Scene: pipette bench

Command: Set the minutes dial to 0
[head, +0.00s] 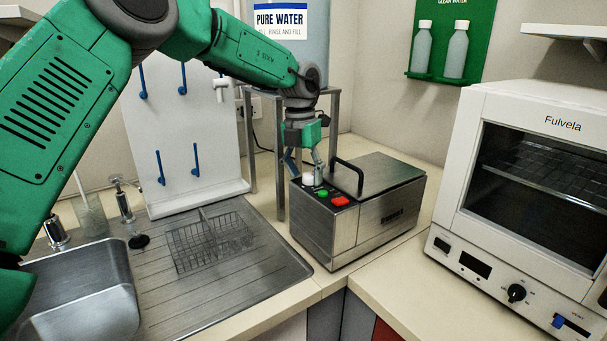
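A steel box-shaped device (375,222) with a black-handled lid stands on the counter corner. On its top front edge are a pale round knob (308,179), a green button (322,192) and a red button (340,201). Which control is the minutes dial cannot be read. My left gripper (305,167) points down over the pale knob with its fingers apart, one on each side. Whether the fingers touch the knob cannot be told. A black dial (516,292) also sits on the white oven's front panel. My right gripper is not in view.
The white oven (462,250) stands on the right counter. A sink (85,290) and a drainboard with a wire basket (210,243) lie left of the device. A metal stand (279,165) under the water tank (325,65) rises close behind my gripper.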

